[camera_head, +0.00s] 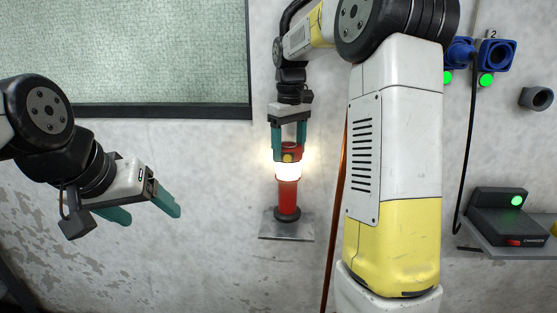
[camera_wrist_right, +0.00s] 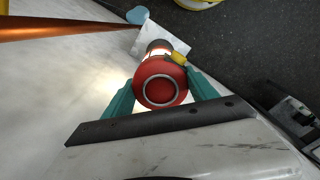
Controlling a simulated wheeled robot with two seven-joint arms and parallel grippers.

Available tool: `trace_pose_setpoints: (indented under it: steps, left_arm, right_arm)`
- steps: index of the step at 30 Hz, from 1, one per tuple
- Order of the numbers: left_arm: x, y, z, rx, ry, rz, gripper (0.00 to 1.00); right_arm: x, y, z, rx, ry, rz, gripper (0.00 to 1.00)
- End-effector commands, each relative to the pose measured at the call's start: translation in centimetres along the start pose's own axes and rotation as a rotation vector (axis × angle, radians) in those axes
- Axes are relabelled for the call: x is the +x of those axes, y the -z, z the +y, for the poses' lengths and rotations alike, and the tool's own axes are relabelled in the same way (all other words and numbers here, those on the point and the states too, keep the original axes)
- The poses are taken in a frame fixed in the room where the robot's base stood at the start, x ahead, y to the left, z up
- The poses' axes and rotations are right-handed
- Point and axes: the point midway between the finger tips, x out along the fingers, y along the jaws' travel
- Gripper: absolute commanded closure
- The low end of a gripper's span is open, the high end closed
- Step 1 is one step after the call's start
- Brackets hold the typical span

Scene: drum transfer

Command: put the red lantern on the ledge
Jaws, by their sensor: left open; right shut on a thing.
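The red lantern (camera_head: 287,195) is upright in the head view, with a lit band below its red top and a dark base. My right gripper (camera_head: 288,153) is above it, shut on its top from both sides. The ledge (camera_head: 302,232) is a small grey plate on the wall directly under the lantern. The base overlaps the ledge in the picture; I cannot tell if they touch. In the right wrist view, the lantern (camera_wrist_right: 158,68) is seen from its top, between the teal fingers. My left gripper (camera_head: 150,212) is open and empty at the left, away from the lantern.
An orange-brown pipe (camera_head: 335,220) runs close to the right of the ledge. A charger (camera_head: 500,218) on a shelf and blue sockets (camera_head: 495,55) are farther right. A framed green panel (camera_head: 130,50) is at the upper left. The wall left of the ledge is bare.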

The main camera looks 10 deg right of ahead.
Motion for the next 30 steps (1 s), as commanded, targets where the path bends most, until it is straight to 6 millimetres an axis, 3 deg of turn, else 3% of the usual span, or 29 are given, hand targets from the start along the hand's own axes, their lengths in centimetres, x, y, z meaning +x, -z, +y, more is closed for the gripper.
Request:
trace_pose_setpoints:
  steps: [9,20,21,24,30]
  left_arm:
    - [0.0,0.0,0.0,0.000,0.000,0.000,0.26]
    - [0.0,0.0,0.0,0.000,0.000,0.000,0.26]
    - [0.0,0.0,0.0,0.000,0.000,0.000,0.26]
    - [0.0,0.0,0.0,0.000,0.000,0.000,0.26]
    - [0.0,0.0,0.0,0.000,0.000,0.000,0.26]
  right_arm:
    - [3.2,0.0,0.0,0.000,0.000,-0.001,1.00]
    - [3.6,0.0,0.0,0.000,-0.001,0.002,1.00]
    - [3.7,0.0,0.0,0.000,0.000,-0.001,0.30]
    - [3.7,0.0,0.0,0.000,0.000,-0.001,0.12]
    - [3.7,0.0,0.0,0.000,0.000,-0.001,0.12]
